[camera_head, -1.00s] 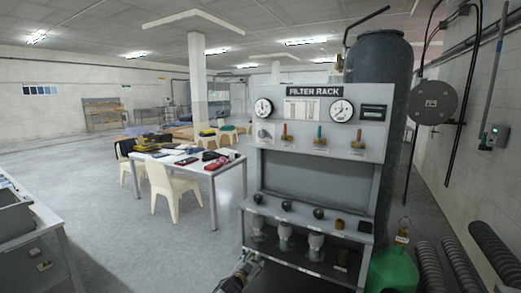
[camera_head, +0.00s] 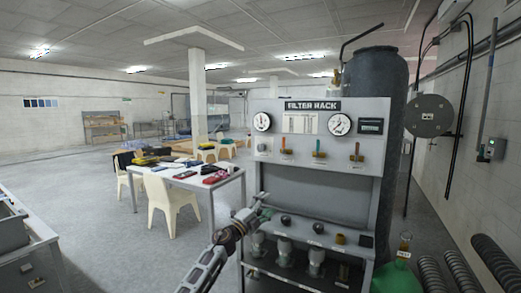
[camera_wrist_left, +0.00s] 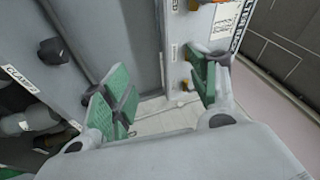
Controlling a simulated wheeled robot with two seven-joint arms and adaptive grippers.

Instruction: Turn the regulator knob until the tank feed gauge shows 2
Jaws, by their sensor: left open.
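The grey filter rack (camera_head: 330,108) stands right of centre in the head view. Its upper panel has a left gauge (camera_head: 262,121) and a right gauge (camera_head: 340,124). Their labels and scales are too small to read. A pale round knob (camera_head: 262,147) sits under the left gauge; I take it for the regulator knob. My left gripper (camera_head: 263,207) is at the rack's left front, below this knob and apart from it. In the left wrist view its green-padded fingers (camera_wrist_left: 158,88) are spread with nothing between them. My right gripper is not in view.
Levers with orange and green handles (camera_head: 318,152) line the panel right of the knob. Dark knobs (camera_head: 285,221) sit on the lower ledge, close to my left gripper. A table with items (camera_head: 190,180) and chairs stand to the left. A dark tank (camera_head: 378,80) is behind the rack.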

